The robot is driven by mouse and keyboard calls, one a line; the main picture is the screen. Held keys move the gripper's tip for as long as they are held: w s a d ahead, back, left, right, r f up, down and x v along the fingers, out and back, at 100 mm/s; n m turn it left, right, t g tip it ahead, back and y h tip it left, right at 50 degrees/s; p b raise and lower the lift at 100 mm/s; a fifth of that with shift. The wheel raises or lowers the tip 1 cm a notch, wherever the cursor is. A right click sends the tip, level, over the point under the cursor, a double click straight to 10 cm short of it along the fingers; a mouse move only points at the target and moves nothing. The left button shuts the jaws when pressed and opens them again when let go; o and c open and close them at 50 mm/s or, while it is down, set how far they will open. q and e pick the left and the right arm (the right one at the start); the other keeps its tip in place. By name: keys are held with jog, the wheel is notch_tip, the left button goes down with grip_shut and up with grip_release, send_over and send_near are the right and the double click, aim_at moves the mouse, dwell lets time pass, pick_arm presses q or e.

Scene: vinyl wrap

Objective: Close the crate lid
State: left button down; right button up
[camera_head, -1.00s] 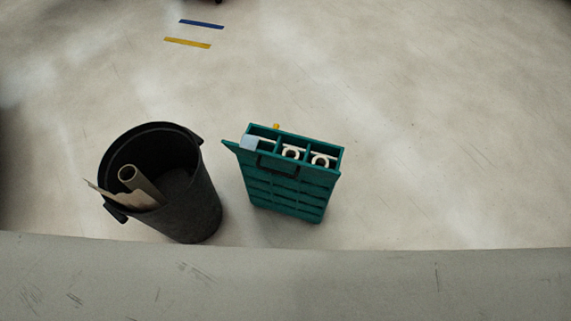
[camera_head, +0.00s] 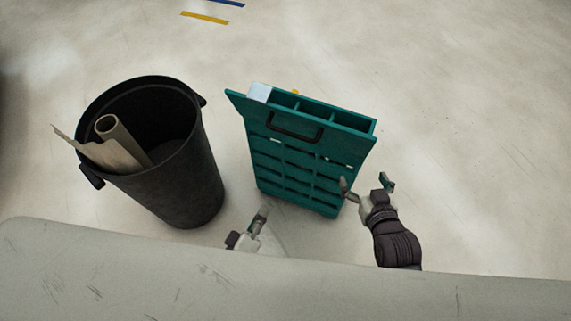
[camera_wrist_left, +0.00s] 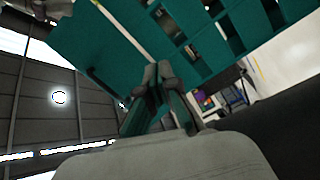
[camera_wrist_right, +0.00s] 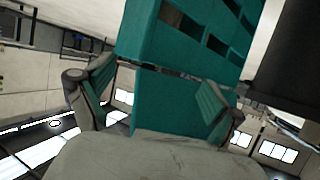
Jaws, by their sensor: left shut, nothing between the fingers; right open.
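The teal crate (camera_head: 312,172) stands upright on the floor, with a dark handle (camera_head: 295,127) on its near face and open compartments along its top. A teal edge (camera_head: 238,102) juts out at its upper left; I cannot tell whether this is the lid. My left gripper (camera_head: 264,211) is low in front of the crate's near face, shut and empty. Its closed fingertips show below teal panels in the left wrist view (camera_wrist_left: 158,76). My right gripper (camera_head: 366,185) is open beside the crate's lower right side. In the right wrist view, the crate (camera_wrist_right: 180,75) appears between and beyond its spread fingers.
A black bin (camera_head: 170,185) holding a cardboard tube (camera_head: 112,128) and scrap stands left of the crate. A grey surface (camera_head: 110,270) crosses the near edge. Floor to the right and behind is clear, with a yellow stripe (camera_head: 205,18) at the back.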

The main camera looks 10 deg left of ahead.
pick_arm(q)
notch_tip(320, 180, up, 9)
jog(key=s+n+t+b, duration=0.1)
jog(key=n+t+b, duration=0.4)
jog(key=n+t, duration=0.1)
pick_arm(e)
jog(key=r+t, duration=0.1)
jog(key=r, duration=0.3)
jog(key=r+t, duration=0.1)
jog(key=r, duration=0.3)
jog(key=s+r+t+y, duration=0.1)
jog(key=r+t, duration=0.1)
jog(key=r, duration=0.3)
jog(key=shift+s, duration=0.1)
pick_arm(q)
send_near(298, 127)
notch_tip(298, 127, up, 6)
jog(key=shift+w+r+h+b, duration=0.4)
jog(key=shift+w+b, duration=0.1)
jog(key=shift+w, duration=0.1)
pick_arm(e)
jog(key=shift+s+a+r+t+y, duration=0.15)
jog(key=shift+r+t, duration=0.45)
jog(key=shift+r, duration=0.3)
jog(key=shift+w+a+r+t+y, duration=0.1)
jog(key=shift+a+r+t+y, duration=0.1)
jog(key=shift+r+t, duration=0.6)
jog(key=shift+s+a+r+t+y, duration=0.15)
jog(key=shift+r+t, duration=0.25)
jog(key=shift+r, duration=0.65)
